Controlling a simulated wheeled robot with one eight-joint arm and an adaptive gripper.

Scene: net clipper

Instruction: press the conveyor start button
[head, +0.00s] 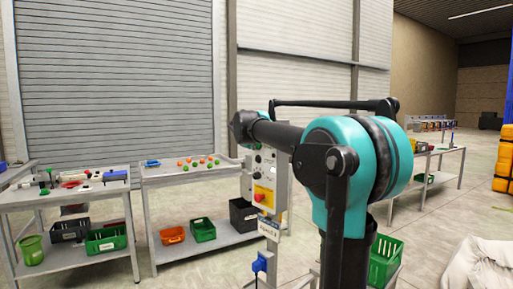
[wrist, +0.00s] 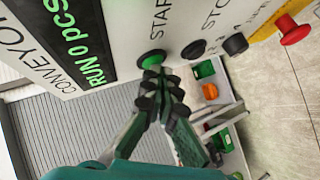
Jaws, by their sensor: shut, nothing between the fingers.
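The control panel (wrist: 125,20) fills the upper part of the wrist view, which is turned sideways. Its green button (wrist: 152,58) sits by the label that begins "STAR". My gripper (wrist: 155,73) is shut and empty. Its fingertips are right at the green button and overlap its lower edge; I cannot tell whether they press it. The green-lettered display (wrist: 82,45) reads "RUN 0 PCS". In the head view the control box (head: 264,182) stands behind my arm, which hides part of it. I cannot make out my gripper there.
A dark stop button (wrist: 194,49), another dark knob (wrist: 236,43) and a red emergency button (wrist: 292,30) on yellow lie along the panel. In the head view, a table (head: 190,176) with small red and green pieces and a cluttered table (head: 60,195) stand at left.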

